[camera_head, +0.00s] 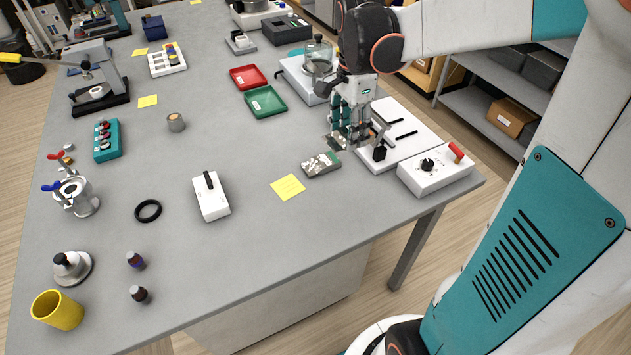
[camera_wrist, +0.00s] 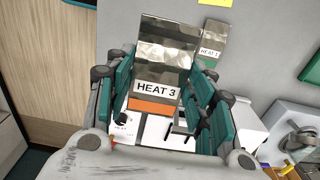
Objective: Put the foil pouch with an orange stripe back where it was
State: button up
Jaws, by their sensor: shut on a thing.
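A foil pouch (camera_wrist: 165,65) with an orange stripe and a "HEAT 3" label is between the fingers of my gripper (camera_wrist: 165,98) in the wrist view. In the head view my gripper (camera_head: 350,132) is at the right part of the table, above the left edge of a white slotted plate (camera_head: 408,122). It is shut on the pouch, which is mostly hidden there by the fingers. A second foil pouch (camera_head: 321,165), labelled "HEAT 1" with a green stripe (camera_wrist: 211,45), lies on the table just left of my gripper.
A white box with a black knob and red handle (camera_head: 437,170) stands at the table's right edge. A yellow note (camera_head: 288,187) lies near the second pouch. Green (camera_head: 265,102) and red (camera_head: 248,77) trays are behind.

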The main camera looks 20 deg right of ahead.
aim_at(342, 195)
notch_tip(342, 195, down, 20)
jog(key=b, duration=0.6)
jog(key=shift+w+r, duration=0.1)
jog(key=shift+w, duration=0.05)
jog(key=shift+f, duration=0.2)
jog(key=o, duration=1)
jog(key=shift+o, duration=0.7)
jog(key=shift+r, duration=0.15)
notch_tip(342, 195, up, 12)
jog(key=p, duration=0.4)
jog(key=shift+r, duration=0.1)
